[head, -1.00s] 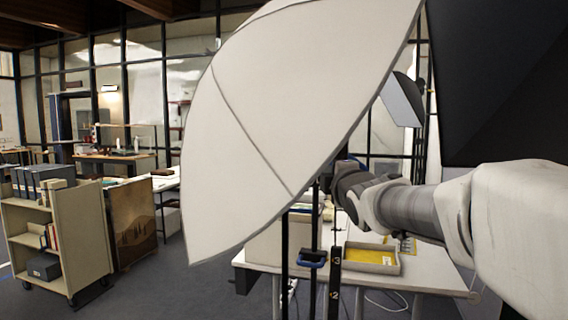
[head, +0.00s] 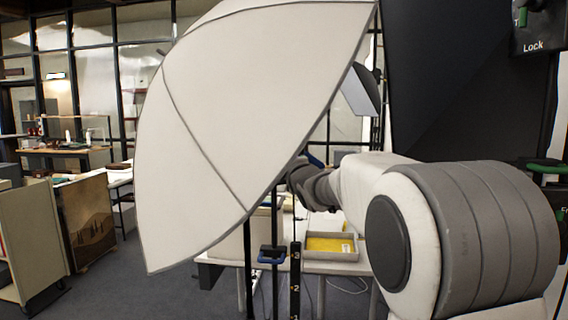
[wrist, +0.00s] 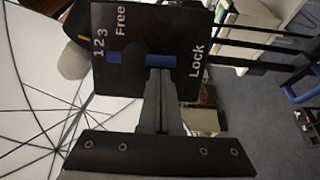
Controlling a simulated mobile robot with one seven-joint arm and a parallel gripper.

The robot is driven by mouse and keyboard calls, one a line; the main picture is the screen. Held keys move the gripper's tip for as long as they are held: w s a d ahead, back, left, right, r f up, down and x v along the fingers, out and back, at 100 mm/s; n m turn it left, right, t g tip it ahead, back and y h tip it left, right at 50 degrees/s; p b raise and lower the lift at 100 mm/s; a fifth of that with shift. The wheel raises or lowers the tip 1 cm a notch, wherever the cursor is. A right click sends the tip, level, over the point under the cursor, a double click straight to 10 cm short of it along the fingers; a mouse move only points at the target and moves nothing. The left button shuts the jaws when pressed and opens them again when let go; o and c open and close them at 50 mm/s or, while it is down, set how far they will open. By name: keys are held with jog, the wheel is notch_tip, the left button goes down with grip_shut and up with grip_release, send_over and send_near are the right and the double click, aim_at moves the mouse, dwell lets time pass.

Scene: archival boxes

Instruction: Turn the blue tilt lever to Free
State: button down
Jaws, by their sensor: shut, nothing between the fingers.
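The blue tilt lever (wrist: 160,61) lies across a black plate (wrist: 180,20) marked Free, Lock and 1 2 3 in the wrist view. In the head view a blue piece (head: 315,160) shows beside the white umbrella (head: 250,100), just above my wrist. My fingertips are hidden there.
The umbrella fills the space left of my arm. A stand with a lower blue handle (head: 272,253) and a numbered black post (head: 295,285) stands before a table with a yellow-lined tray (head: 332,246).

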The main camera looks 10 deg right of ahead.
jog(key=shift+f+b, duration=0.15)
jog(key=shift+b, duration=0.3)
jog(key=shift+d+f+n+b, duration=0.15)
jog(key=shift+d+n+b, duration=0.2)
jog(key=shift+n+b, duration=1.1)
jog(key=d+n+y+b, duration=0.1)
jog(key=n+b, duration=0.3)
jog(key=n, duration=0.1)
jog(key=w+d+r+n+t+y+b, duration=0.1)
jog(key=d+n+b, duration=0.1)
jog(key=n+b, duration=0.2)
jog(key=d+n+y+b, duration=0.1)
jog(key=n+b, duration=0.3)
jog(key=n, duration=0.2)
jog(key=shift+w+d+r+n+t+y, duration=0.2)
jog(key=shift+d+r+n+t+y, duration=0.05)
jog(key=shift+r+n+t+y, duration=0.1)
jog(key=shift+f, duration=0.15)
